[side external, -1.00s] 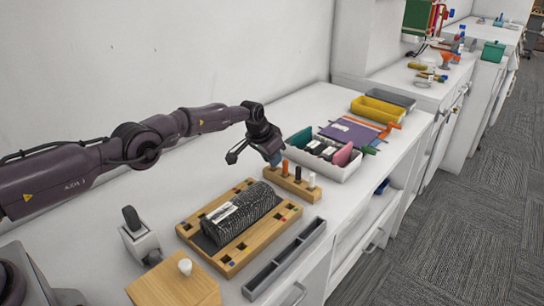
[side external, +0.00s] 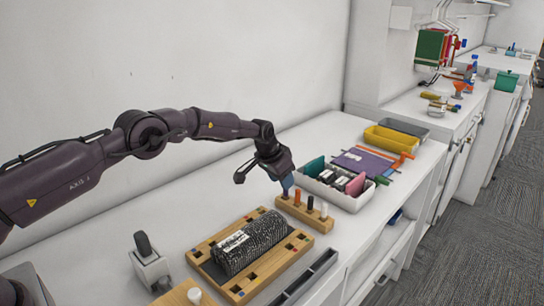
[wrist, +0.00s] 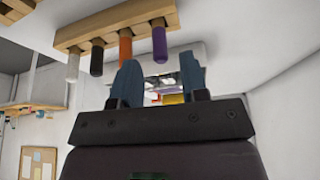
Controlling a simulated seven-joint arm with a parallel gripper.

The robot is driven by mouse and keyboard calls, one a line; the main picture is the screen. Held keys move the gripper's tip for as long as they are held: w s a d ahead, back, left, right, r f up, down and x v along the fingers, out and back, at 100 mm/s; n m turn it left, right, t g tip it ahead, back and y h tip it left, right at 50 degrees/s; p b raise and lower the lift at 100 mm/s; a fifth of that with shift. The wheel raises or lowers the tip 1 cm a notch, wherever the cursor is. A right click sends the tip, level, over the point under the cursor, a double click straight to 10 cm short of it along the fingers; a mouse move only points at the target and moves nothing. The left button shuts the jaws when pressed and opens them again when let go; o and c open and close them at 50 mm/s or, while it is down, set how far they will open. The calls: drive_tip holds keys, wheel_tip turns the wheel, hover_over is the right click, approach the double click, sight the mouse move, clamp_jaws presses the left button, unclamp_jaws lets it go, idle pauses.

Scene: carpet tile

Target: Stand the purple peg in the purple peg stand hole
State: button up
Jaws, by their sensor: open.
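The purple peg (wrist: 160,44) stands in a wooden peg stand (wrist: 112,24), in a row with orange, black and white pegs, in the wrist view, which looks upside down. My open gripper (wrist: 161,78) has its blue fingertips apart on either side of the purple peg's line, with the peg's end near them. In the side view my gripper (side external: 287,183) is over the left end of the stand (side external: 305,213), and the purple peg is mostly hidden there. A wooden board (side external: 203,258) with dark square holes and coloured marks lies nearer; I cannot make out a purple mark.
A black-and-white patterned cylinder (side external: 249,241) lies on the board. A white bin (side external: 345,200) with coloured items stands just behind the stand. A grey trough (side external: 308,279) runs along the counter's front. A grey-handled holder (side external: 148,262) is at the left.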

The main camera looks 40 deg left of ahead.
drive_tip(key=s+d+v, duration=0.1)
drive_tip(key=v, duration=1.1)
drive_tip(key=s+d+v, duration=0.1)
drive_tip(key=d+v, duration=0.1)
drive_tip(key=v, duration=0.9)
drive_tip(key=s+r, duration=0.7)
drive_tip(key=s, duration=0.4)
drive_tip(key=s+d+f+n+t, duration=0.1)
drive_tip(key=s+d, duration=0.1)
drive_tip(key=s, duration=2.1)
drive_tip(key=shift+f+n+y, duration=0.15)
drive_tip(key=shift+n+y, duration=0.15)
